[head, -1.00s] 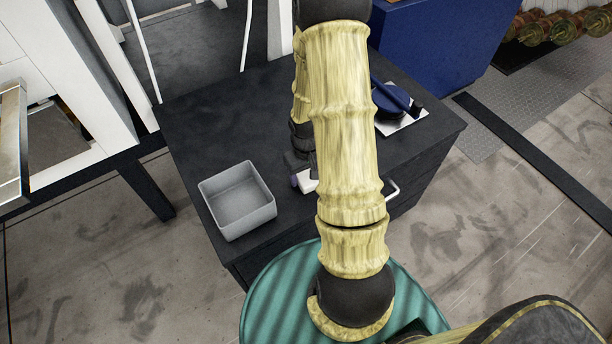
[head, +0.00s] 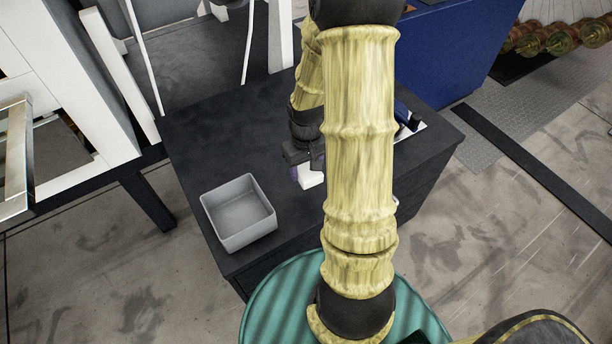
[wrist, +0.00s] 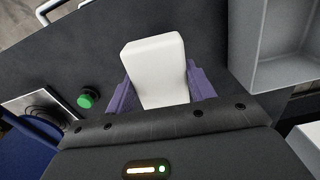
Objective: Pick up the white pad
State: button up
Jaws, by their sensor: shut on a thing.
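The white pad (wrist: 156,68) is a pale block with rounded edges, between the two purple fingers of my gripper (wrist: 160,90) in the wrist view. My gripper is shut on it, with a finger against each side. In the head view the white pad (head: 311,179) shows below my gripper (head: 303,168), over the dark cabinet top (head: 215,120). My arm hides part of this area. I cannot tell how far the pad is above the top.
A grey open bin (head: 240,212) stands on the cabinet top left of my gripper and looks empty. A green button (wrist: 87,99) shows in the wrist view. A blue object (head: 404,116) lies at the right, partly hidden. The back left of the top is clear.

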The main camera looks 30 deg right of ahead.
jog(key=shift+r, duration=0.7)
jog(key=o, duration=0.4)
jog(key=c, duration=0.3)
jog(key=shift+a+f, duration=0.1)
